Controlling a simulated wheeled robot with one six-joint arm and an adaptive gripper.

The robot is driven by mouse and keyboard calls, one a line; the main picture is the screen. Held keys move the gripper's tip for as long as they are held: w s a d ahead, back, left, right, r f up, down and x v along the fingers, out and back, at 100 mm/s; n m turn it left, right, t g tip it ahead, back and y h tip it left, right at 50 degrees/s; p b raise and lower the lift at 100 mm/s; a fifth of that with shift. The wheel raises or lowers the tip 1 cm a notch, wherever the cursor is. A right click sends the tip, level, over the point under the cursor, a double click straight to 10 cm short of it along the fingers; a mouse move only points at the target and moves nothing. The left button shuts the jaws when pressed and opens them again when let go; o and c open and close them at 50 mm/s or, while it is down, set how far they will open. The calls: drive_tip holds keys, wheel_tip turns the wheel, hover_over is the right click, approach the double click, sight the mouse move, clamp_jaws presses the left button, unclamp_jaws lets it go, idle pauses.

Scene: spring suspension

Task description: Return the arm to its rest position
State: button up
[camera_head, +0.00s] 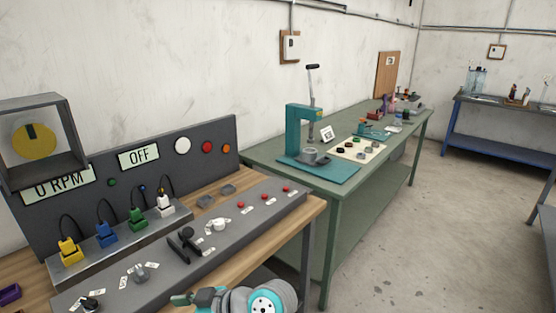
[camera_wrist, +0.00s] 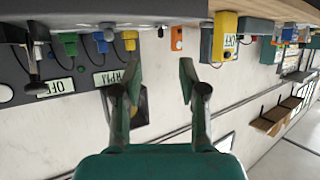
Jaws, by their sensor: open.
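My gripper (camera_wrist: 160,80) is open and empty in the wrist view, with its two green fingers spread apart and nothing between them. That view is upside down and shows the control panel and the wall beyond the fingers. In the head view, part of my arm (camera_head: 265,302) shows at the bottom edge, folded low in front of the wooden bench. The rest of my arm is out of the picture.
A control console (camera_head: 190,240) with levers and red buttons lies on the wooden bench close by. Coloured plugs (camera_head: 105,234) stand behind it. A green table (camera_head: 265,157) bears a teal press (camera_head: 302,130). Open floor (camera_head: 400,250) lies to the right.

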drive_tip(key=s+d+f+m+t+h, duration=0.2)
drive_tip(key=d+f+m+t, duration=0.35)
drive_tip(key=d+f, duration=0.65)
drive_tip(key=s+d+f+m+t+h, duration=0.25)
drive_tip(key=s+d+f, duration=0.2)
drive_tip(key=d, duration=0.25)
drive_tip(key=s+d+f+m+t+h, duration=0.1)
drive_tip(key=s+d+f+m+h, duration=0.1)
drive_tip(key=s+d+f+m, duration=0.3)
drive_tip(key=s+d+r+m+t+h, duration=0.2)
drive_tip(key=s+d+h, duration=0.2)
drive_tip(key=s+d, duration=0.85)
drive_tip(key=s+d+r+h, duration=0.1)
drive_tip(key=s+d+r, duration=0.1)
drive_tip(key=s+r, duration=0.2)
drive_tip(key=s+d+r+m+t+h, duration=0.1)
drive_tip(key=s+r, duration=0.4)
drive_tip(key=s, duration=0.4)
drive_tip(key=shift+s+d+h, duration=0.3)
drive_tip(key=shift+d+h, duration=0.05)
